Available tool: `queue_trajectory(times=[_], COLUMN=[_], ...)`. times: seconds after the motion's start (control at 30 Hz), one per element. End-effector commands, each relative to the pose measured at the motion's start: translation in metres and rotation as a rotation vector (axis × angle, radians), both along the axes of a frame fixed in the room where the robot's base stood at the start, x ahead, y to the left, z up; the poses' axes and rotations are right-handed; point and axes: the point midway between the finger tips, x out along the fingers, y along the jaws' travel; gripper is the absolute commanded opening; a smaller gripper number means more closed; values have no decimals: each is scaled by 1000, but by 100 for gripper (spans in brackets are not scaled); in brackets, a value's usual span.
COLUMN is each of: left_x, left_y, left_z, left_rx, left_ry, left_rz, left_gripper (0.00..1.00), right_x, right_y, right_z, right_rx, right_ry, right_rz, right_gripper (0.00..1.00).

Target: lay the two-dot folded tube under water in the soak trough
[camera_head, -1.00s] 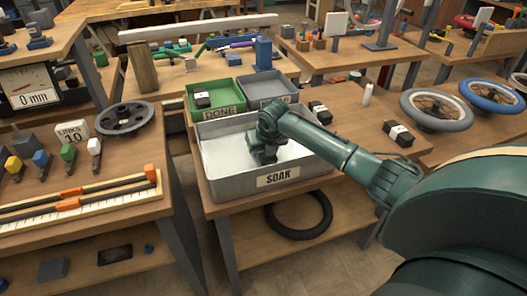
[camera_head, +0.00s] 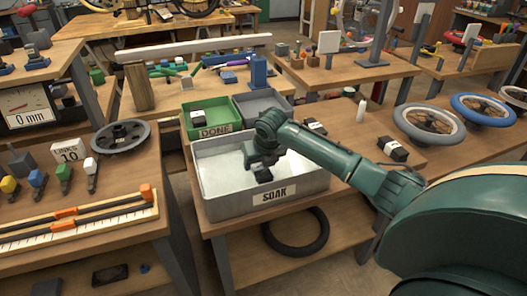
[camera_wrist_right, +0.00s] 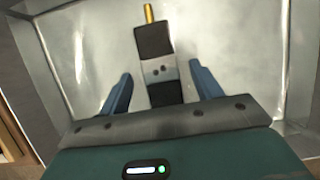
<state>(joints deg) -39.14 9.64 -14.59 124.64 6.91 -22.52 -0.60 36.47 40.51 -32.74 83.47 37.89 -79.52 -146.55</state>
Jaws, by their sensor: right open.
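The two-dot folded tube (camera_wrist_right: 158,68) is a black bundle with a grey band bearing two dots and a brass-coloured valve. In the right wrist view it lies inside the soak trough (camera_wrist_right: 55,75), between the fingers of my right gripper (camera_wrist_right: 160,90). The fingers are open and stand apart from it on both sides. In the head view my right gripper (camera_head: 262,172) points down inside the grey metal soak trough (camera_head: 235,205) and hides the tube. I cannot tell how deep the water over the tube is. My left gripper is not in view.
Behind the trough are a green DONE bin (camera_head: 211,131) holding a folded tube (camera_head: 197,117) and a grey bin (camera_head: 265,95). Two other folded tubes (camera_head: 316,127) (camera_head: 393,149) and a white bottle (camera_head: 361,110) are on the bench to the right.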

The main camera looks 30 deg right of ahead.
Motion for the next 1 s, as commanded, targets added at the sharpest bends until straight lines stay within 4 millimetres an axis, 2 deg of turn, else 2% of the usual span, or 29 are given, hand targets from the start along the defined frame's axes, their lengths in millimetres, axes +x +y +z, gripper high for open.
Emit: queue_trajectory(times=[0.03, 0.2, 0.4, 0.57, 1.0], left_x=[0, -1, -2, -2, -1], left_y=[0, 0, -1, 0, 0], left_z=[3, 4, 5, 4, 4], left_rx=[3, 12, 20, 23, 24], left_ry=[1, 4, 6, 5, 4], left_rz=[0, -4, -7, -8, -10], left_gripper=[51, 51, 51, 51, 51], right_x=[-4, -17, -27, -30, -30], right_y=[0, 4, 6, 7, 7], right_z=[14, 46, 70, 75, 75], right_rx=[-2, -1, 0, 0, 1], right_ry=[-4, -3, -1, 0, 1], right_rz=[2, 2, 0, 0, -1], right_gripper=[64, 64, 64, 64, 64])
